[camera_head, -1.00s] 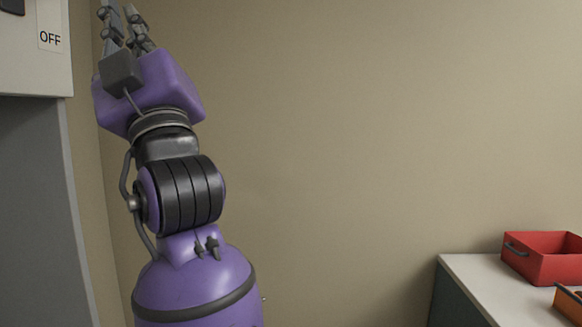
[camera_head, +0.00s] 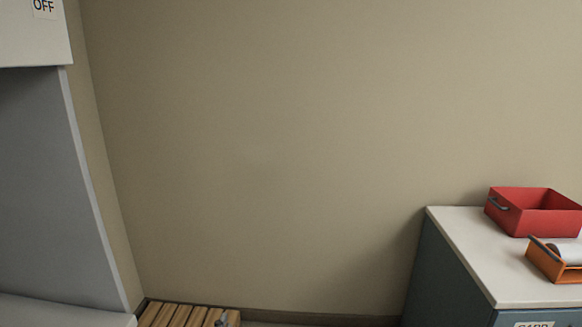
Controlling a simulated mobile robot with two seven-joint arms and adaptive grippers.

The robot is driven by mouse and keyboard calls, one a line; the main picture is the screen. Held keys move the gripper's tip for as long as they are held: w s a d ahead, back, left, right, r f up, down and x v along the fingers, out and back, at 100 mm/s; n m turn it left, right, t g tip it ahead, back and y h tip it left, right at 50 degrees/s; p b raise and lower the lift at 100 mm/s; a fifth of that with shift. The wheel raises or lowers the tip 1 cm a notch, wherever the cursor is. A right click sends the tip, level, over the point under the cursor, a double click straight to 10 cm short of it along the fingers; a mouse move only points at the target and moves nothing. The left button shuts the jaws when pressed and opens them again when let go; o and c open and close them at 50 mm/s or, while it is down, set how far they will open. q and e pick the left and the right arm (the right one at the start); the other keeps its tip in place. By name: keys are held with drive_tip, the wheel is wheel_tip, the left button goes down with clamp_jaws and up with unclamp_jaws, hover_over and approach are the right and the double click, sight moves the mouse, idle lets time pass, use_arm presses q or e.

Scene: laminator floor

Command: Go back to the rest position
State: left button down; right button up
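Neither of my grippers can be made out in the head view. No purple arm link shows either. A small grey shape (camera_head: 222,319) sits at the bottom edge by the wooden slats; too little of it shows to tell what it is. The grey and white machine (camera_head: 45,180) stands at the left, with an OFF label (camera_head: 44,7) at its top.
A cabinet with a white top (camera_head: 470,250) stands at the right. It carries a red bin (camera_head: 535,222) and an orange tray (camera_head: 541,263) with something pale in it. A slatted wooden platform (camera_head: 180,316) lies low by the wall. The space before the beige wall (camera_head: 260,150) is clear.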

use_arm(q)
drive_tip(key=s+a+f+g, duration=0.1)
drive_tip(key=s+f+g, duration=0.1)
drive_tip(key=s+f, duration=0.5)
drive_tip(key=s+a+f+n+g+p, duration=0.1)
drive_tip(key=s+a+f+g, duration=0.1)
drive_tip(key=s+f, duration=0.6)
drive_tip(key=s+a+f+g+p, duration=0.1)
drive_tip(key=s+f+g, duration=0.2)
drive_tip(key=s, duration=1.6)
wheel_tip(320, 180, down, 4)
drive_tip(key=shift+a+f+n+y, duration=0.15)
drive_tip(key=shift+a+n+y, duration=0.15)
drive_tip(key=shift+y, duration=0.1)
use_arm(e)
drive_tip(key=r, duration=0.1)
drive_tip(key=w+r, duration=0.1)
drive_tip(key=r, duration=0.1)
drive_tip(key=shift+w+r, duration=0.15)
drive_tip(key=shift+w, duration=0.15)
